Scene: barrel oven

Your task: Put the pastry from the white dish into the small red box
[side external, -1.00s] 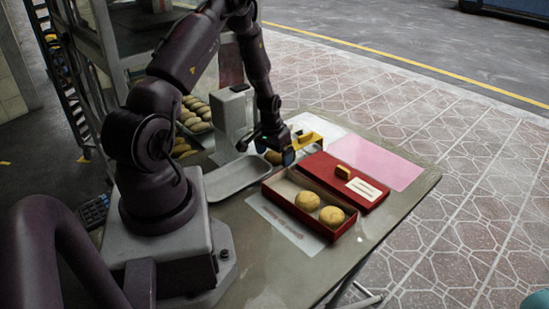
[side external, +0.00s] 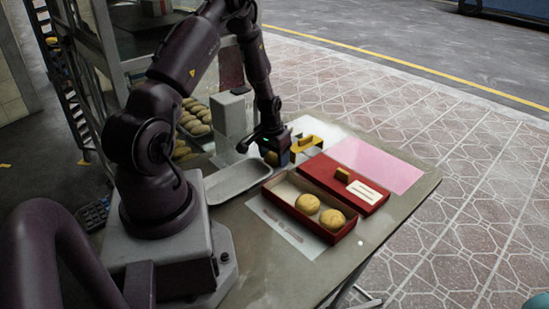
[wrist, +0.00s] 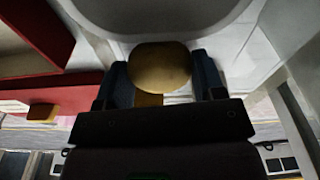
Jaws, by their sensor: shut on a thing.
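My gripper (side external: 273,150) is shut on a round golden pastry (side external: 271,158), held above the table beyond the far end of the red box. In the wrist view the pastry (wrist: 160,67) sits between the two dark fingers of my gripper (wrist: 161,80). The white dish (side external: 237,192) lies left of the box and looks empty; its rim (wrist: 232,35) fills the top of the wrist view. The small red box (side external: 285,209) is open, with two round pastries (side external: 308,204) (side external: 332,219) in its near part. Its far part looks empty.
A yellow bracket-like object (side external: 307,146) and a pink sheet (side external: 377,164) are behind. A grey upright unit (side external: 231,122) stands behind the dish. A printed sheet (side external: 280,227) lies in front of the box.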

